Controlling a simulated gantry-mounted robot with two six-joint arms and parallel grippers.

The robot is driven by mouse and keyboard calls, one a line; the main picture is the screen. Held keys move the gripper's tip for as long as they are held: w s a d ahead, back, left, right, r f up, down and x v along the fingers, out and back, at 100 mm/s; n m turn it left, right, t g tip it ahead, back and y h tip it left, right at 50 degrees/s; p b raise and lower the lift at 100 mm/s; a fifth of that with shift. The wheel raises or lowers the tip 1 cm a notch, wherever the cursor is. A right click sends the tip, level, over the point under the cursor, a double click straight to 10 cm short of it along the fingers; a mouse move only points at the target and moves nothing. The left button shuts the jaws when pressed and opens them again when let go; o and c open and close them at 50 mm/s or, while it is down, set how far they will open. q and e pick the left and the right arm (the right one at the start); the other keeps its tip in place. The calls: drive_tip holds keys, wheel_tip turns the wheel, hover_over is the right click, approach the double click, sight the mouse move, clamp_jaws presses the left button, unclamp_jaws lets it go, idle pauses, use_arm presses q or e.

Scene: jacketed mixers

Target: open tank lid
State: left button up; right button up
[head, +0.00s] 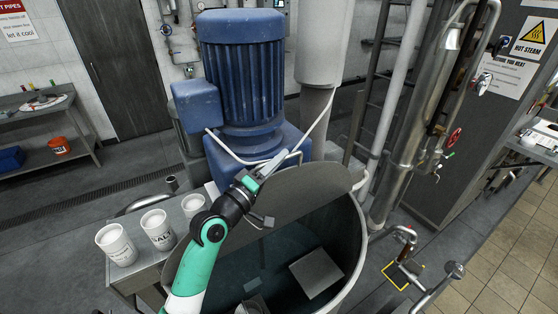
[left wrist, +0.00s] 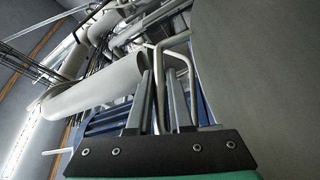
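The tank (head: 352,240) stands open at the front, with a dark teal inside and a pale square block in it. Its grey lid (head: 318,188) is raised and tilted at the back of the opening, below the blue motor. A thin bent metal handle (head: 292,156) shows at the lid's upper edge. My left gripper (head: 268,172) is at this handle. In the left wrist view, the fingers (left wrist: 159,100) are apart, with one bar of the handle (left wrist: 157,65) appearing between them. The lid face (left wrist: 260,70) fills the right side there. My right gripper is not in view.
The blue motor (head: 243,70) stands just behind the lid. White cups (head: 117,246) stand on a ledge left of the tank. A steel pipe (head: 415,120) and valves (head: 405,236) are at the right.

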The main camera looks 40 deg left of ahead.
use_arm(q)
drive_tip(key=shift+o, duration=0.4)
drive_tip(key=shift+f, duration=0.1)
drive_tip(key=shift+s, duration=0.25)
drive_tip(key=s+f+b, duration=0.1)
drive_tip(key=s, duration=1)
drive_tip(key=shift+d+f, duration=0.15)
drive_tip(key=shift+f, duration=0.25)
drive_tip(key=shift+d, duration=0.1)
